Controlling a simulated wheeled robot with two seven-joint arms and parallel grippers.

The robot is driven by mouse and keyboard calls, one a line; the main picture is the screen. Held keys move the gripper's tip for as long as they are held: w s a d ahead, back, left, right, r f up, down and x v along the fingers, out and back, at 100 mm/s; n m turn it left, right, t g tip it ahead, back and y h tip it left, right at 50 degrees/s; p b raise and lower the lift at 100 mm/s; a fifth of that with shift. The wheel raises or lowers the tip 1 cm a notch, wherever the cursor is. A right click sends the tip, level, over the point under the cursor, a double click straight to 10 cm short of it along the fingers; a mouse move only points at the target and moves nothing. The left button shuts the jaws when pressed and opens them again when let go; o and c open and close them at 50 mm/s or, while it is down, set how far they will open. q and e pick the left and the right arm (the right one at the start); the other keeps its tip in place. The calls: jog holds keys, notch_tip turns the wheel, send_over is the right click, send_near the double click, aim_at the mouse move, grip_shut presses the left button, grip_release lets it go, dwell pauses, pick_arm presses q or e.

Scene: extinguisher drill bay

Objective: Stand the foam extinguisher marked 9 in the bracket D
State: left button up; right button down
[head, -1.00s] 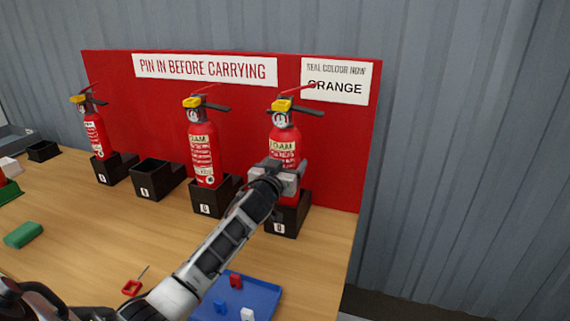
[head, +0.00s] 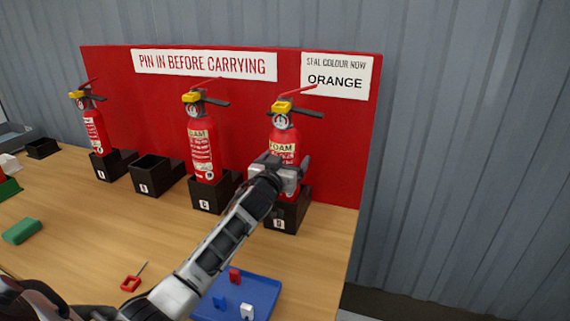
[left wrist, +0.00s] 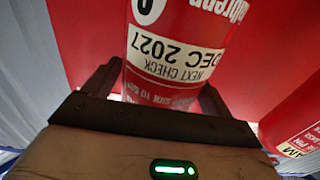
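A red foam extinguisher (head: 284,150) with a yellow head is upright at bracket D (head: 289,217), its lower end at or inside the bracket's top; the gripper partly hides how deep. My left gripper (head: 282,172) is shut around its lower body. In the left wrist view the fingers (left wrist: 165,95) press both sides of the extinguisher (left wrist: 180,45). Its label there reads upside down "NEXT CHECK DEC 2027", with a round dark mark cut off at the top edge; I cannot confirm a 9. My right gripper is not in view.
Other extinguishers stand in brackets A (head: 102,170) and C (head: 205,198); bracket B (head: 150,180) is empty. A blue tray (head: 262,290) holds small red, blue and white pieces. A red-handled pin (head: 131,283) and a green block (head: 21,231) lie on the table. A sign (head: 337,77) reads ORANGE.

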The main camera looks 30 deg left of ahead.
pick_arm(q)
jog(key=shift+o, duration=0.7)
jog(key=shift+f, duration=0.2)
jog(key=v, duration=1.6)
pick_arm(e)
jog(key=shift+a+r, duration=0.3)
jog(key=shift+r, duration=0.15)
pick_arm(q)
jog(key=shift+d+r, duration=0.1)
